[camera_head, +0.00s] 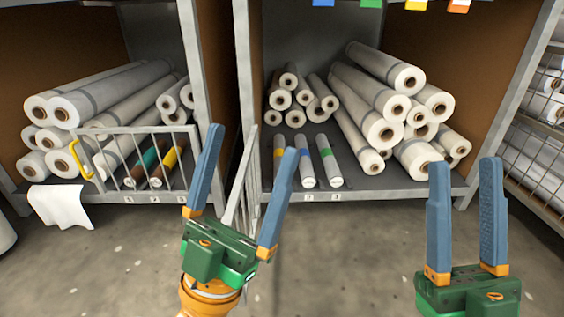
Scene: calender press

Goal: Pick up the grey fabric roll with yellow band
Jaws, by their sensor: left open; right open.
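The grey fabric roll with the yellow band (280,175) lies on the bottom shelf of the middle bay, its end toward me. It is the leftmost of three grey rolls there, and its right side is partly behind my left gripper's finger. My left gripper (249,146) is open and empty, in front of the shelf and a little left of the roll. My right gripper (465,166) is open and empty, well to the right, in front of the shelf's right end.
Grey rolls with a blue band (306,169) and a green band (331,165) lie to the right. A wire gate (240,185) stands out at the bay's left edge, behind my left gripper. Large white rolls (384,134) are stacked at right. A caged bay (140,133) is at left.

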